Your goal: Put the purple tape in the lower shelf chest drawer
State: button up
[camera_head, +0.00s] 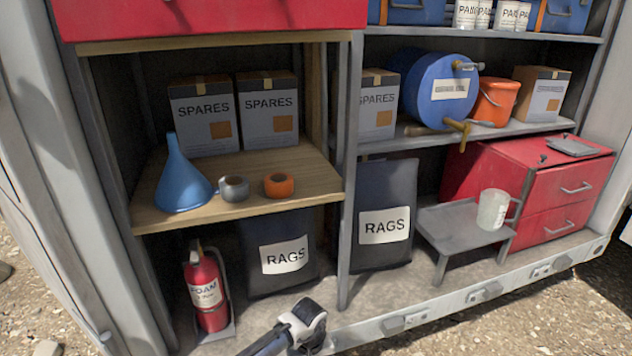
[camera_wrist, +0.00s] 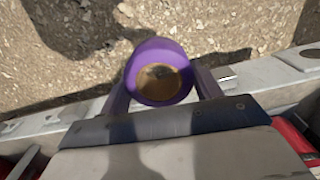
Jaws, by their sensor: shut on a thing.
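The purple tape (camera_wrist: 136,70) is a roll with a brown core, held between the two fingers of my gripper (camera_wrist: 162,84) in the wrist view. My gripper is shut on it, above gravel and the grey metal sill. In the head view part of my arm shows at the bottom middle, and the tape is not visible there. The red chest (camera_head: 485,180) stands at the right end of the lower level. Its front has an upper drawer (camera_head: 550,193) and a lower drawer (camera_head: 545,226), each with a metal handle. Both look shut.
A grey metal step (camera_head: 455,226) bearing a clear jug (camera_head: 493,208) stands just left of the chest's front. A dark flat item (camera_head: 571,147) lies on the chest. Rag bags (camera_head: 383,200) and a fire extinguisher (camera_head: 205,285) stand further left. Gravel lies outside the sill.

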jog(key=s+d+f+m, duration=0.1)
jog(key=s+f+m, duration=0.1)
jog(key=f, duration=0.7)
jog(key=shift+s+d+m, duration=0.35)
jog(key=shift+s+m, duration=0.05)
jog(key=shift+s, duration=0.25)
jog(key=shift+r, duration=0.1)
